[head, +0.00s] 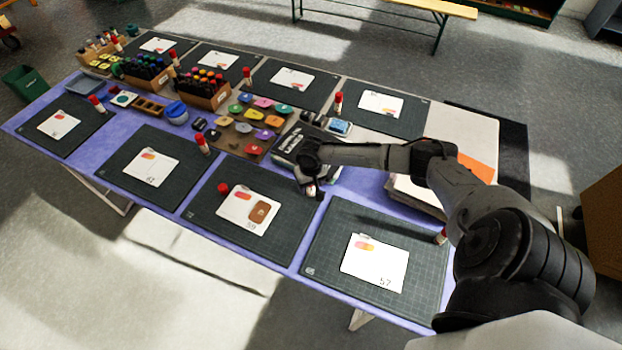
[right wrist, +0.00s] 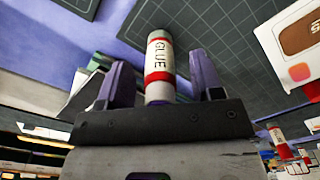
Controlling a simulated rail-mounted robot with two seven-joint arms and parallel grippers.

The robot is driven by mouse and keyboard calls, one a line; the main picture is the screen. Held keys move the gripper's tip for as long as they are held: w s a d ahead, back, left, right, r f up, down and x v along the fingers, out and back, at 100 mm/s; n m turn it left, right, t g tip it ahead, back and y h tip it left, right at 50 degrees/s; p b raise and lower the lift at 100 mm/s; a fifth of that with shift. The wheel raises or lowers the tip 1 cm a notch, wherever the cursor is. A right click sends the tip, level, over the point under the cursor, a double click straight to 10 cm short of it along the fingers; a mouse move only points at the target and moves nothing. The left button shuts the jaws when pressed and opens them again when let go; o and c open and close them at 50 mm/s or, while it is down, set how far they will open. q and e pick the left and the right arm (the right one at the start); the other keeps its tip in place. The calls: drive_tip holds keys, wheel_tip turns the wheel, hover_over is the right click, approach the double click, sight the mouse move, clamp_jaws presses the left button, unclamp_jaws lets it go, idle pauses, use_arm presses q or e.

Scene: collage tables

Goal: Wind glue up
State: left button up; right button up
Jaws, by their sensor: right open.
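My right gripper (head: 311,190) reaches in from the right and hangs over the top right corner of the mat with card 59 (head: 234,220). In the right wrist view, a white glue stick with red bands and the word GLUE (right wrist: 159,65) stands between the spread fingers of the gripper (right wrist: 158,85). A gap shows on each side of the stick, so the jaws are open around it. The stick's lower part is hidden behind the gripper body. In the head view only a small part of this stick shows under the gripper. My left gripper is not in view.
A wooden box of pens (head: 207,94) and a tray of coloured pads (head: 258,122) fill the table's middle. Card 57 (head: 375,262) lies right.

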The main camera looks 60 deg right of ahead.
drive_tip(key=shift+f, duration=0.5)
drive_tip(key=c, duration=1)
drive_tip(key=o, duration=0.3)
drive_tip(key=shift+c, duration=1.1)
